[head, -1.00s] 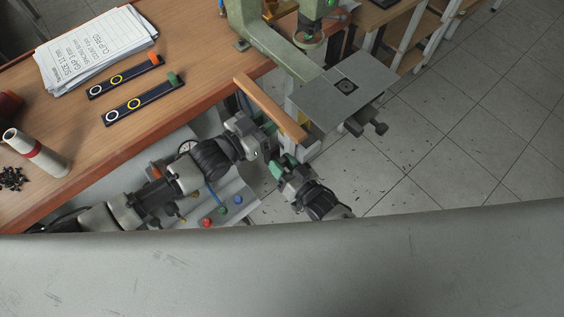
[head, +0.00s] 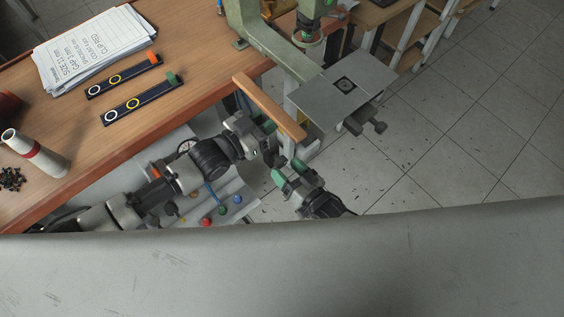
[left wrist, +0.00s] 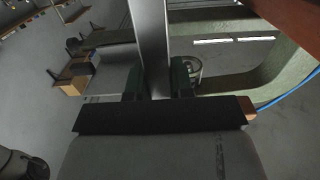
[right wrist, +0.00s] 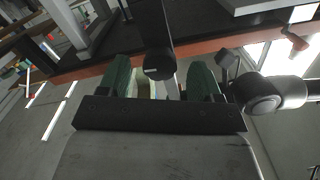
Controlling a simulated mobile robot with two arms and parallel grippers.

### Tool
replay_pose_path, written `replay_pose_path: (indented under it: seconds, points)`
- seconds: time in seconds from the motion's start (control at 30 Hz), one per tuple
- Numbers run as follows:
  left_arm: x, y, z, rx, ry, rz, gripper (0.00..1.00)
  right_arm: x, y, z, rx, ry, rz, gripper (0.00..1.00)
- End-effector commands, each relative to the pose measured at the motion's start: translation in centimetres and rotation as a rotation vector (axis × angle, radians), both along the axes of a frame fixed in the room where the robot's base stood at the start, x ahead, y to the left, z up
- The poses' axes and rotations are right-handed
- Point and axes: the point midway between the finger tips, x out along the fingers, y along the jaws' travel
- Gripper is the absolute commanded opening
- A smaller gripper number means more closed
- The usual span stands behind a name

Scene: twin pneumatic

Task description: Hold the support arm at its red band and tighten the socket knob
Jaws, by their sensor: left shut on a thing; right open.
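In the left wrist view my left gripper (left wrist: 156,82) has its green fingers on both sides of a grey metal bar (left wrist: 152,40), which looks like the support arm. No red band shows on it there. In the head view my left gripper (head: 264,128) is at the front of the press, by the wooden bar. My right gripper (head: 288,172) is open just below and right of it. In the right wrist view a dark round-ended part (right wrist: 158,62), perhaps the socket knob, appears between the open green fingers (right wrist: 160,80). I cannot tell whether they touch it.
The green press (head: 282,52) with its grey plate (head: 318,98) stands close beyond both grippers. A wooden bar (head: 268,106) crosses beside them. The workbench (head: 205,75) holds papers (head: 95,48) and two dark strips (head: 145,103). Open floor lies to the right.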

Motion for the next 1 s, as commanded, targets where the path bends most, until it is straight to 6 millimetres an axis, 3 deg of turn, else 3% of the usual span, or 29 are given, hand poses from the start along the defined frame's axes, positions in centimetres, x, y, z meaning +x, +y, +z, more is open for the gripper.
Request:
replay_pose_path:
  seconds: [0.2,0.4,0.83,0.87,1.0]
  points:
    - [0.0,0.0,0.1,-0.002,-0.001,0.000,0.00,-4.1,-2.9,-0.1,-0.002,0.003,0.001,0.65]
    - [0.0,0.0,0.1,-0.002,-0.001,0.000,0.00,-6.6,-4.8,-0.1,-0.002,0.003,0.000,0.65]
    - [0.0,0.0,0.1,-0.002,-0.001,0.000,0.00,-7.4,-5.4,0.0,-0.001,0.001,0.000,0.65]
    - [0.0,0.0,0.1,-0.002,-0.001,0.000,0.27,-7.4,-5.4,0.0,-0.001,0.001,0.000,0.65]
    - [0.0,0.0,0.1,-0.002,-0.001,0.000,0.48,-7.4,-5.4,0.0,-0.001,0.001,0.000,0.65]
